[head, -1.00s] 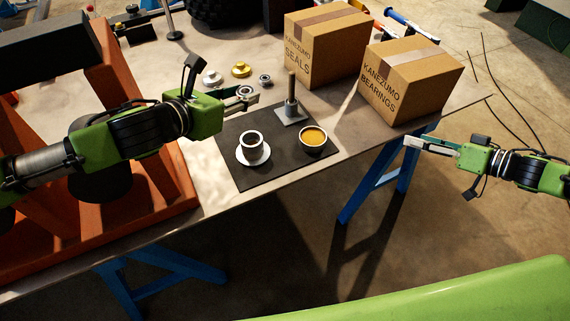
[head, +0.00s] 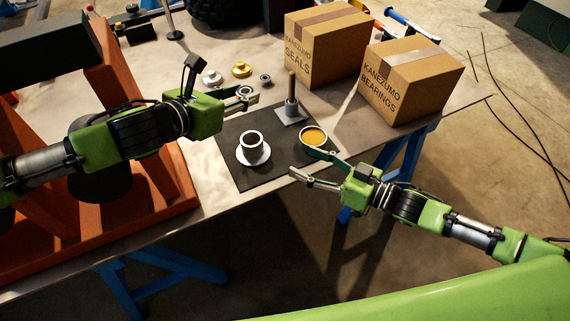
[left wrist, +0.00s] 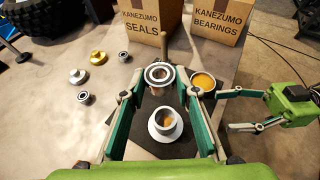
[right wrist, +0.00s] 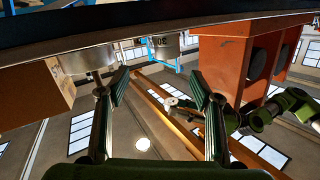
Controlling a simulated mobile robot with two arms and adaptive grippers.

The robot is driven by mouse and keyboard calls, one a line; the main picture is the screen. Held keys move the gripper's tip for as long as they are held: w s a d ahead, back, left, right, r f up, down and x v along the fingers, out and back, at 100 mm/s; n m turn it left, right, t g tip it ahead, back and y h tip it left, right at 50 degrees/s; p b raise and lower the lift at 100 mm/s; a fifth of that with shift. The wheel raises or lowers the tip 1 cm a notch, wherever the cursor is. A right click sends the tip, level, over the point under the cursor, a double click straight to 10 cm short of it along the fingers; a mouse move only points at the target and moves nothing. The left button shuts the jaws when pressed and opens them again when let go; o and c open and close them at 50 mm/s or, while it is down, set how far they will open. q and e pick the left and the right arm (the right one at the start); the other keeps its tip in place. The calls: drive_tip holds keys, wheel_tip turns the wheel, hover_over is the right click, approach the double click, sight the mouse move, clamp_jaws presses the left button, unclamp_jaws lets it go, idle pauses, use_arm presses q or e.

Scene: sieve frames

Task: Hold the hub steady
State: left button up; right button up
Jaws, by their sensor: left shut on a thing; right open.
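The hub (head: 252,147), a pale upright cup on a round flange, stands on the dark mat. It shows below the bearing in the left wrist view (left wrist: 165,124) and beyond my open fingers in the right wrist view (right wrist: 162,43), where the scene is upside down. My left gripper (head: 246,94) is shut on a ring-shaped bearing (left wrist: 160,75) and holds it above the mat behind the hub. My right gripper (head: 302,162) is open and empty at the mat's front right edge. Its fingers point toward the hub, apart from it.
A bowl of amber grease (head: 313,137) stands just beyond my right fingers. Two cartons, seals (head: 310,50) and bearings (head: 400,85), stand at the back. An orange frame (head: 150,165) is at left.

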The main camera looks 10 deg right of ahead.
drive_tip(key=t, duration=0.2)
approach(258, 145)
drive_tip(key=shift+a+f+h, duration=0.15)
drive_tip(key=shift+h, duration=0.25)
drive_tip(key=shift+w+a+t, duration=0.15)
drive_tip(key=shift+a+t, duration=0.15)
drive_tip(key=shift+h, duration=0.4)
drive_tip(key=x, duration=1.2)
drive_tip(key=shift+c, duration=0.4)
drive_tip(key=c, duration=1.6)
drive_tip(key=shift+o, duration=0.2)
clamp_jaws()
